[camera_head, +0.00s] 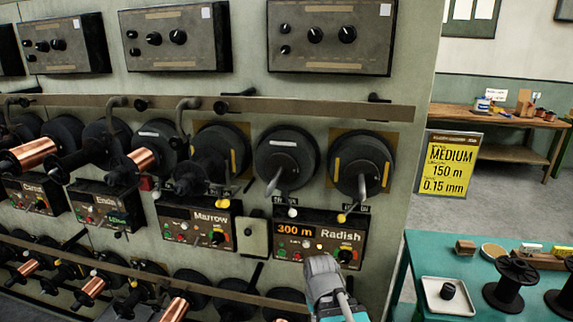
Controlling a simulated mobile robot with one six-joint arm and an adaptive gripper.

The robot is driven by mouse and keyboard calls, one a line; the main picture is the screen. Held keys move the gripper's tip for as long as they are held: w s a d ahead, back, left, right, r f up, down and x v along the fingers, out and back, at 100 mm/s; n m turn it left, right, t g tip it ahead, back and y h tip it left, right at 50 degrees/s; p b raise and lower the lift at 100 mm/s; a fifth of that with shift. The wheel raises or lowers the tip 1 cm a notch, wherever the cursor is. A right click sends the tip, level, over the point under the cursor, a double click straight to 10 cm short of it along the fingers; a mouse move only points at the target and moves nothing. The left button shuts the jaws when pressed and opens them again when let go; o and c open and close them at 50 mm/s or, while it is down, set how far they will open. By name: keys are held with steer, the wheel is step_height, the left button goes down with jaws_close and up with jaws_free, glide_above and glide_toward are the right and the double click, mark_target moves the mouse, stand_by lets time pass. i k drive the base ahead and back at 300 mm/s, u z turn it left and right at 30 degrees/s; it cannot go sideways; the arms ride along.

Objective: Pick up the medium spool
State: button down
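A small black spool (448,291) stands in a white tray (430,302) on the teal table at the lower right. A larger black empty spool (510,284) stands upright right of the tray. Another black spool (564,300) is cut off by the right edge. I cannot tell for sure which is the medium one. A yellow sign (449,168) above reads MEDIUM, 150 m, 0.15 mm. My gripper (323,265) is at the bottom centre, in front of the winding panel and left of the table, apart from the spools. Its fingers are not clear.
A winding panel fills the left, with several holders, copper spools (98,151) and a long rail (300,107). The Radish unit (318,238) shows 300 m. Small boxes (465,247) and a round dish (494,253) sit at the table's (425,258) back. A wooden bench (500,118) stands behind.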

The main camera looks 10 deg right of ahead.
mark_target(504, 296)
steer(key=z, duration=1.7)
steer(key=k, duration=0.5)
steer(key=i, duration=0.5)
steer(key=z, duration=0.05)
